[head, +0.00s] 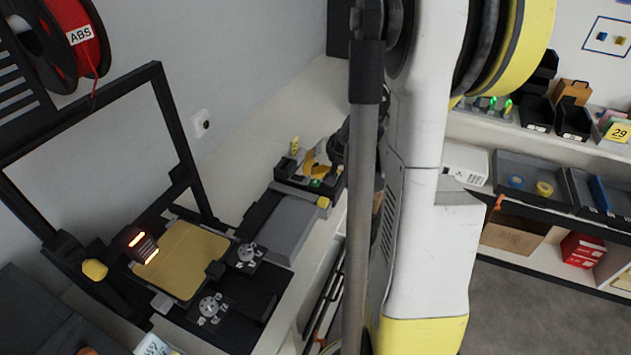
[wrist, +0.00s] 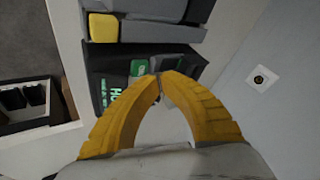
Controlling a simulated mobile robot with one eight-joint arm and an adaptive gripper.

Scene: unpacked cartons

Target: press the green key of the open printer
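The grey and black printer (head: 290,228) stands on the white counter, left of my arm in the head view. The wrist view shows its grey part (wrist: 150,30) with a yellow knob (wrist: 103,27) at the corner. A green key (wrist: 139,67) sits on its dark panel, beside green lit lettering (wrist: 115,93). My gripper (wrist: 160,77) has its two yellow fingers together at the tips, with nothing between them. The tips appear just right of the green key; I cannot tell whether they touch anything. In the head view my gripper (head: 316,165) is over the printer's far end.
A black-framed 3D printer (head: 160,95) with a gold bed (head: 186,258) stands at the left, below a red ABS spool (head: 75,35). A wall socket (head: 202,123) is behind the counter. Shelves with bins (head: 535,170) are at the right. The counter behind the grey printer looks clear.

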